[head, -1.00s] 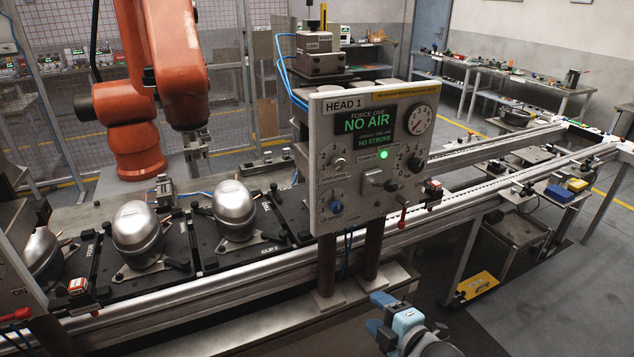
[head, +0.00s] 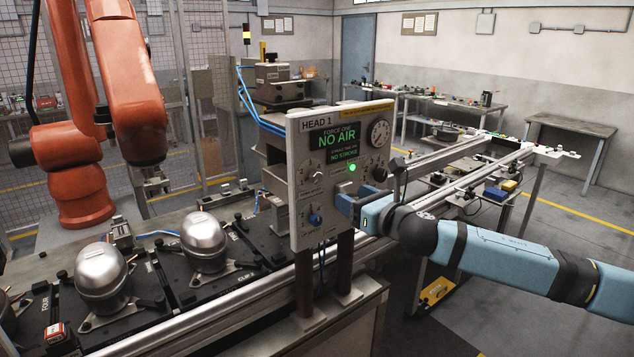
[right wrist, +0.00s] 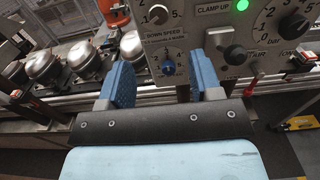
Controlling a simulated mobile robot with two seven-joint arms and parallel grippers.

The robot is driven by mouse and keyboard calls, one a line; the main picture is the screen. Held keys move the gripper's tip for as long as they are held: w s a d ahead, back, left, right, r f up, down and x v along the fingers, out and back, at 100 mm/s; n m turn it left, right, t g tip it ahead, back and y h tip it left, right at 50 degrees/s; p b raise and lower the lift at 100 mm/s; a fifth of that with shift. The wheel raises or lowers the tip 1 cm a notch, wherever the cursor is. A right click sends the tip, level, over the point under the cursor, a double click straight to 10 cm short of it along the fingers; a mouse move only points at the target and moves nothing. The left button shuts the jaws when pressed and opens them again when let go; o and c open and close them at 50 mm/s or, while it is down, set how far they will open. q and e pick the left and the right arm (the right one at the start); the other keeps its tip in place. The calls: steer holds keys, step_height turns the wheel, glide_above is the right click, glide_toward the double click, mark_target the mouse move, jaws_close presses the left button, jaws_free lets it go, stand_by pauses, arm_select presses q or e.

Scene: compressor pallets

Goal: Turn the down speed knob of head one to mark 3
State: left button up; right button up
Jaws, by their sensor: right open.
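The grey HEAD 1 panel (head: 302,165) faces me in the head view. Its blue knob (head: 315,219) sits low on the left. In the right wrist view the blue knob (right wrist: 168,67) lies under the DOWN SPEED label (right wrist: 164,31), with a numbered scale around it. The mark it points at is too small to read surely. My right gripper (head: 347,208) is open and empty in front of the panel, right of the knob in the head view. In the right wrist view its blue fingers (right wrist: 162,78) stand either side of the knob, apart from it. My left gripper is out of view.
Another knob (right wrist: 157,14) sits above the blue one. Silver compressors (head: 204,242) on black pallets stand left of the panel, with an orange robot arm (head: 150,95) behind.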

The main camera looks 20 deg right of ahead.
mark_target(318, 179)
steer(key=p+x, duration=0.1)
steer(key=x, duration=1.1)
steer(key=shift+a+f, duration=0.1)
steer(key=c, duration=0.9)
